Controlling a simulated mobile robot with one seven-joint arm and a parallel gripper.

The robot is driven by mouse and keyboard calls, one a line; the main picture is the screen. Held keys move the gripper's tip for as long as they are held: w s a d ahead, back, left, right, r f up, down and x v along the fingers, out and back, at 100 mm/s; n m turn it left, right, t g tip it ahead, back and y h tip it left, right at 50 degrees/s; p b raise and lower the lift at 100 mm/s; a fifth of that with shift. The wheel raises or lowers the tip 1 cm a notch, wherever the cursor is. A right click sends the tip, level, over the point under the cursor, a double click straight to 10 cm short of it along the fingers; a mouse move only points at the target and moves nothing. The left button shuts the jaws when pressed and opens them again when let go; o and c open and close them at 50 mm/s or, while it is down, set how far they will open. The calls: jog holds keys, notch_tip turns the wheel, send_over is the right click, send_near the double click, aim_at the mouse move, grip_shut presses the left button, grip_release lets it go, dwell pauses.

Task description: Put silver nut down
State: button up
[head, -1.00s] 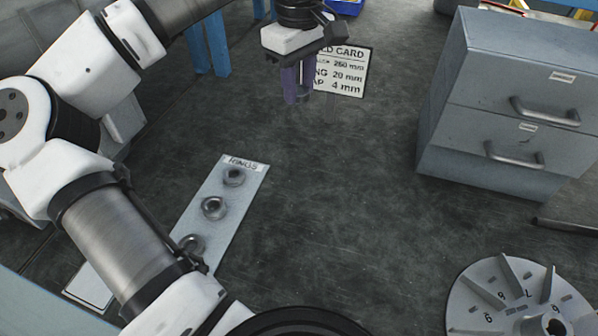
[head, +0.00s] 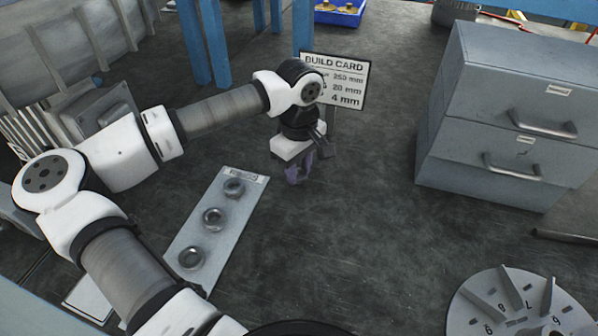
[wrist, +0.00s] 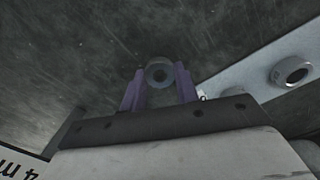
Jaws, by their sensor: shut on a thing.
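My gripper (head: 298,176) has purple fingers and points down over the dark bench top, right of the strip of rings, in the head view. In the wrist view the purple fingers (wrist: 159,86) are shut on a round silver nut (wrist: 159,74) with a dark hole, held at the fingertips. In the head view I cannot make out the nut between the fingers. I cannot tell how far it is above the bench.
A pale strip (head: 217,247) with several grey rings lies left of my gripper. The build card (head: 345,80) stands behind it. A grey drawer cabinet (head: 510,110) is at right, a finned wheel (head: 522,310) at lower right. The bench between is clear.

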jog(key=shift+f, duration=0.9)
jog(key=shift+f, duration=0.1)
jog(key=shift+f+b, duration=0.3)
jog(key=shift+b, duration=0.2)
jog(key=o, duration=1)
jog(key=shift+r, duration=0.1)
jog(key=shift+r, duration=0.1)
jog(key=shift+r+p, duration=0.3)
jog(key=shift+p, duration=0.3)
notch_tip(320, 180, up, 12)
jog(key=shift+f+b, duration=0.1)
jog(key=shift+b, duration=0.45)
